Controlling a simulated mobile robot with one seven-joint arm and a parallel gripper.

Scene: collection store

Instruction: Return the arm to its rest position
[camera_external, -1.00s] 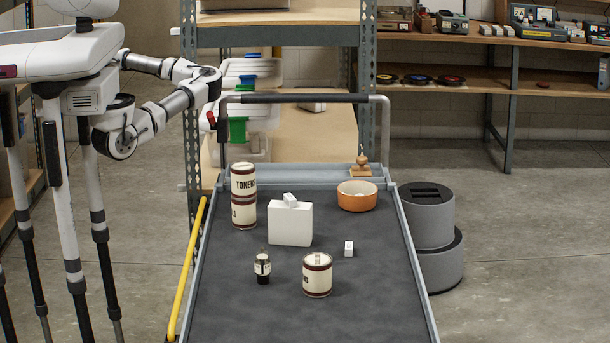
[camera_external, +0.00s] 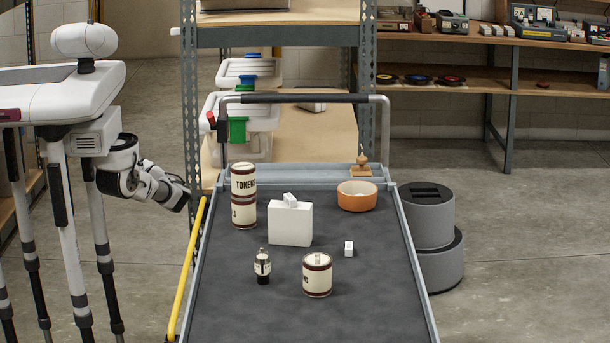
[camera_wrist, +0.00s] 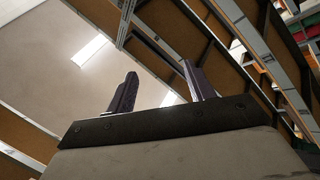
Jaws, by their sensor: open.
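My arm is folded in close beside my body, left of the cart (camera_external: 350,315) in the external view. Its end, my gripper (camera_external: 180,199), is small and dark there, near the yellow rail. In the wrist view my gripper (camera_wrist: 159,72) shows two dark fingers standing well apart with nothing between them. The wrist camera looks up at the ceiling and shelf undersides.
On the cart stand two stacked token tins (camera_external: 243,197), a white box (camera_external: 290,224), a small dark bottle (camera_external: 262,267), another tin (camera_external: 317,275), a white cube (camera_external: 348,249) and an orange bowl (camera_external: 357,197). A yellow rail (camera_external: 187,267) runs along its left side.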

